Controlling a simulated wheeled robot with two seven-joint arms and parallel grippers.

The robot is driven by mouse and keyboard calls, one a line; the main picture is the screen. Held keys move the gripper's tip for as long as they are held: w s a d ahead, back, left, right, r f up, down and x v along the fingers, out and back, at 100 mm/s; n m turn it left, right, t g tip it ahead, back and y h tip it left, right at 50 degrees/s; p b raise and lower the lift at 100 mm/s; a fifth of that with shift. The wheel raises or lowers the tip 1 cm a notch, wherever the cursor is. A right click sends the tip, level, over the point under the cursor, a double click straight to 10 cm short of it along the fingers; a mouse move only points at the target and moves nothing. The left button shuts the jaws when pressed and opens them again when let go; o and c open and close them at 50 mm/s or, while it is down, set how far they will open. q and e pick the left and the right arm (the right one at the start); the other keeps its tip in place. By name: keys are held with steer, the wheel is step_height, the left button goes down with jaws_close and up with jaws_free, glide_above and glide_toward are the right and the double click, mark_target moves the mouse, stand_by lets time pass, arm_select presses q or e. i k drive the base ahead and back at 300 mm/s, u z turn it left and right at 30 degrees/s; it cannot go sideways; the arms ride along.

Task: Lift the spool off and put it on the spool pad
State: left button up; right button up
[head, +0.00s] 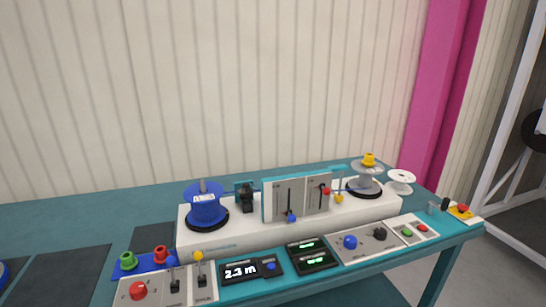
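A blue spool (207,207) with a white label sits upright on a black round base at the left end of the white machine (240,236). A blue line runs between the two through the middle unit. A large dark pad (62,276) lies flat at the table's left, and a smaller dark pad (154,236) lies behind the knobs. I cannot tell which is the spool pad. Neither gripper is in view.
A white spool (401,177) lies at the back right. Control panels with levers, buttons and a display reading 2.3 m (250,270) line the front edge. A blue block with green and red knobs (146,260) stands left. A blue round edge (4,272) shows far left.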

mark_target(206, 210)
steer(key=z, duration=2.45)
steer(key=i, duration=1.75)
steer(key=u, duration=3.05)
